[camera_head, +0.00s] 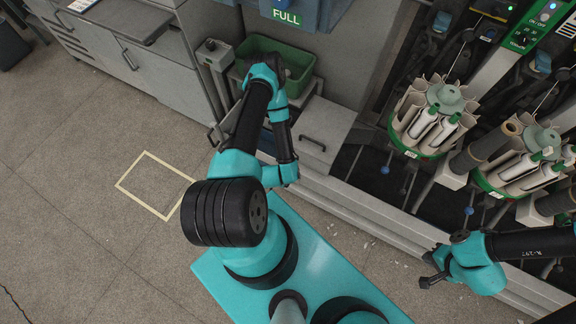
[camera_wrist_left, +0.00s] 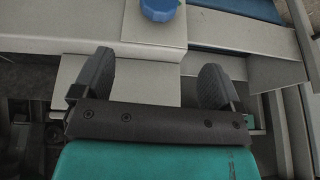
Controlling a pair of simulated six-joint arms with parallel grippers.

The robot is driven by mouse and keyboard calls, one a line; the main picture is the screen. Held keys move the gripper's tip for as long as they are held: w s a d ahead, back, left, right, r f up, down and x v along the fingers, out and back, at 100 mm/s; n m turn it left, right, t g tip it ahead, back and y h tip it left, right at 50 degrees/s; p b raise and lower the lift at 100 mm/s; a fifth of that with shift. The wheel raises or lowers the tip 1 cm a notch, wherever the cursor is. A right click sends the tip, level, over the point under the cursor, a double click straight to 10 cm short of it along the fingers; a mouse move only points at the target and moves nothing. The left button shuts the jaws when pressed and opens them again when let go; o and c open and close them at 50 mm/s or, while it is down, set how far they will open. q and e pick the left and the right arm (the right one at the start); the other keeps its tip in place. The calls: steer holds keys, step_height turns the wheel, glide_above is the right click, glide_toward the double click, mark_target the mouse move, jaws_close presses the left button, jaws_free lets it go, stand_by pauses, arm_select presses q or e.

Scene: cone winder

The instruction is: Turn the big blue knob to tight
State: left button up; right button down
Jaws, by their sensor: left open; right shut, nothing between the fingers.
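A blue knob (camera_wrist_left: 160,8) shows at the top edge of the left wrist view, cut off by the frame, on a pale grey metal surface. I cannot read its setting. My left gripper (camera_wrist_left: 155,85) is open and empty, with its two dark fingers wide apart. The knob lies beyond the fingertips, between them sideways, and nothing touches it. In the head view my left arm reaches up toward the green bin, and its own links hide the gripper. My right gripper (camera_head: 428,270) is shut and empty at the lower right, in front of the winder's base.
A green bin (camera_head: 300,62) stands near my left arm, below a blue box with a FULL label (camera_head: 286,17). The winder carries pale tubes in round green holders (camera_head: 422,148). Small blue balls (camera_head: 468,211) sit on its lower rods. Open floor lies left, with a taped rectangle (camera_head: 121,184).

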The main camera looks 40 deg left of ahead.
arm_select(q)
steer(key=shift+s+a+r+h, duration=0.2)
steer(key=shift+s+r+h, duration=0.05)
steer(key=shift+s+h, duration=0.05)
steer(key=x, duration=1.7)
steer(key=shift+w+f, duration=0.15)
steer(key=shift+w, duration=0.05)
steer(key=c, duration=0.9)
